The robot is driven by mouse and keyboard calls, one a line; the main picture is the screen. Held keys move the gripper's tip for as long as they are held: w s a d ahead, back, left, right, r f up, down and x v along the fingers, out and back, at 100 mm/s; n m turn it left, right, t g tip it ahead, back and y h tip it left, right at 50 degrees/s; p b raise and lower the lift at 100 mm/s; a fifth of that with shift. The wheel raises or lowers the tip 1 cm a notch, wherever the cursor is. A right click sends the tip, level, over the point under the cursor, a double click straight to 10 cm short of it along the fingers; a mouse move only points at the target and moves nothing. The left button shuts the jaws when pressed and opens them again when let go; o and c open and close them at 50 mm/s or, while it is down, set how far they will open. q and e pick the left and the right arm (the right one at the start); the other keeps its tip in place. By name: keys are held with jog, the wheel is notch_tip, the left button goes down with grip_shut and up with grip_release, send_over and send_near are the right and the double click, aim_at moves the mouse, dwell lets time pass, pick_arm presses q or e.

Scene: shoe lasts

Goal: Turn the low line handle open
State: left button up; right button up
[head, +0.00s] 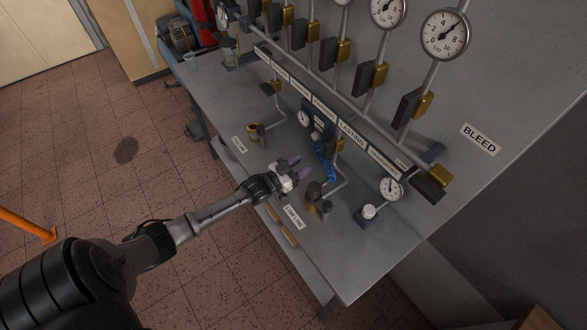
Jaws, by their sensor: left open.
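My left gripper (299,167) reaches in from the left over the grey panel, its two purple-tipped fingers apart and nothing between them. A label that appears to read LOW LINE (292,217) lies on the panel below the gripper. A small dark-handled valve (315,192) with some brass sits just right of that label, on a bent pipe. It is the likeliest low line handle. The gripper is up and to the left of it in the picture, and I see no contact. How far its handle is turned is too small to tell. My right gripper is not in view.
A blue coiled hose (324,162) hangs close to the right of the fingers. A white-faced gauge (391,189) and a white knob (369,211) stand farther right. A labelled rail (352,133) with brass valves runs above. Bare panel lies at the lower right.

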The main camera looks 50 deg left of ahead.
pick_arm(q)
jog(key=shift+s+a, duration=0.1)
jog(key=shift+s, duration=1.15)
